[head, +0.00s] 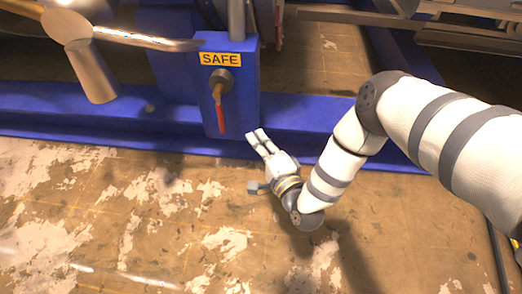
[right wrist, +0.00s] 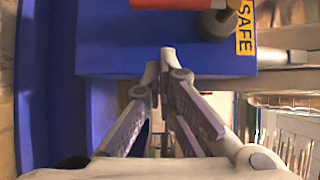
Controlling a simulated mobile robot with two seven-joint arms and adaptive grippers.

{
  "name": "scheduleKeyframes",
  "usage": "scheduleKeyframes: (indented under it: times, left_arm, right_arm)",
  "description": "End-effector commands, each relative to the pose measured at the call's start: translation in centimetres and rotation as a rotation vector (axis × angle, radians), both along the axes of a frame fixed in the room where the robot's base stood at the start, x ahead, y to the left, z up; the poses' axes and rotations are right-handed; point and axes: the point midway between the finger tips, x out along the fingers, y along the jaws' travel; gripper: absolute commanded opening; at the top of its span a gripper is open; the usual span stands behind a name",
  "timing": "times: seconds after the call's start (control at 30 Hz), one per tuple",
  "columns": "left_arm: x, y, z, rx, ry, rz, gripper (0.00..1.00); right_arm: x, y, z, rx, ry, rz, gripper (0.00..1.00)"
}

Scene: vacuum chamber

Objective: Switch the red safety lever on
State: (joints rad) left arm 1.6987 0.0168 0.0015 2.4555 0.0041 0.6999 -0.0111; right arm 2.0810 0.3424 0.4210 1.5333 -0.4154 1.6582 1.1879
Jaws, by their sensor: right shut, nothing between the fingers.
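The red safety lever (head: 220,112) hangs straight down from a round pivot on the front of a blue box (head: 242,95) with a yellow SAFE label (head: 220,59). My right gripper (head: 258,137) is just below and right of the lever's red end, apart from it, with its fingers together and empty. In the right wrist view the closed fingertips (right wrist: 167,52) point at the blue box, and part of the red lever (right wrist: 160,3) shows at the top edge. The SAFE label (right wrist: 245,28) is sideways there. My left gripper is not in view.
A blue beam (head: 70,115) runs across behind and beside the box. A metal handwheel (head: 80,40) with long spokes reaches close to the box's upper left. Metal pipes and frames fill the top right. The worn floor (head: 120,220) in front is clear.

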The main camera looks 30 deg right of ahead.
Motion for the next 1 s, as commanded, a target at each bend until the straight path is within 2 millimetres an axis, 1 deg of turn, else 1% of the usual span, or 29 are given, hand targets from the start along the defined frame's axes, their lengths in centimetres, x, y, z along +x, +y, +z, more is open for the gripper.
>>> scheduleKeyframes:
  times: [0.03, 0.17, 0.2, 0.3, 0.4, 0.57, 1.0]
  left_arm:
    - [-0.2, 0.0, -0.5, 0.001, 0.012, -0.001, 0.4]
    - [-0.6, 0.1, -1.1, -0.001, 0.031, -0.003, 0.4]
    - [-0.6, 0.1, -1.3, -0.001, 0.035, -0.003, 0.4]
    - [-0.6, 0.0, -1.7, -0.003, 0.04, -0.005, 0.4]
    - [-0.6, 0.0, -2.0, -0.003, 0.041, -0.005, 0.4]
    - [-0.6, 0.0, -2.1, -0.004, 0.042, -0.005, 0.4]
    - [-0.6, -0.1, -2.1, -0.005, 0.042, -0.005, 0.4]
  right_arm:
    - [1.1, 0.0, -0.4, 0.001, -0.001, 0.001, 0.0]
    - [3.9, 0.0, -0.4, 0.001, 0.0, 0.001, 0.0]
    - [4.4, 0.7, -0.4, 0.003, 0.001, 0.003, 0.0]
    - [5.5, 1.8, -0.3, 0.001, 0.002, 0.003, 0.0]
    - [6.2, 2.4, -0.2, 0.001, 0.001, 0.001, 0.0]
    - [6.6, 2.9, 0.0, 0.001, 0.001, 0.001, 0.0]
    - [6.6, 3.0, -0.1, 0.001, 0.001, 0.001, 0.0]
